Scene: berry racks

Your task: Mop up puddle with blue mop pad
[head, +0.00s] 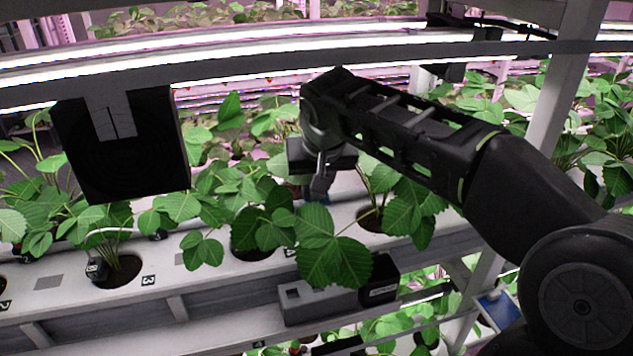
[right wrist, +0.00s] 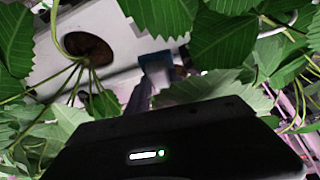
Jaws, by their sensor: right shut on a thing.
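My right arm reaches in from the right in the head view. Its gripper (head: 320,182) points down among the leaves over the white planting gutter (head: 205,258). It is shut on the blue mop pad (head: 324,199), of which only a small blue bit shows below the fingers. In the right wrist view a blue edge of the pad (right wrist: 179,74) shows beside the grey finger, close to the white gutter surface (right wrist: 110,50). Leaves hide much of the pad, and I cannot tell whether it touches the gutter. I cannot make out the puddle. My left gripper is not in view.
Strawberry plants (head: 265,228) stand in round holes along the gutter, close around my gripper. A black panel (head: 125,150) hangs at the left. A grey box (head: 315,305) sits on the gutter's front. Light bars (head: 220,50) cross above. A white post (head: 565,85) stands right.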

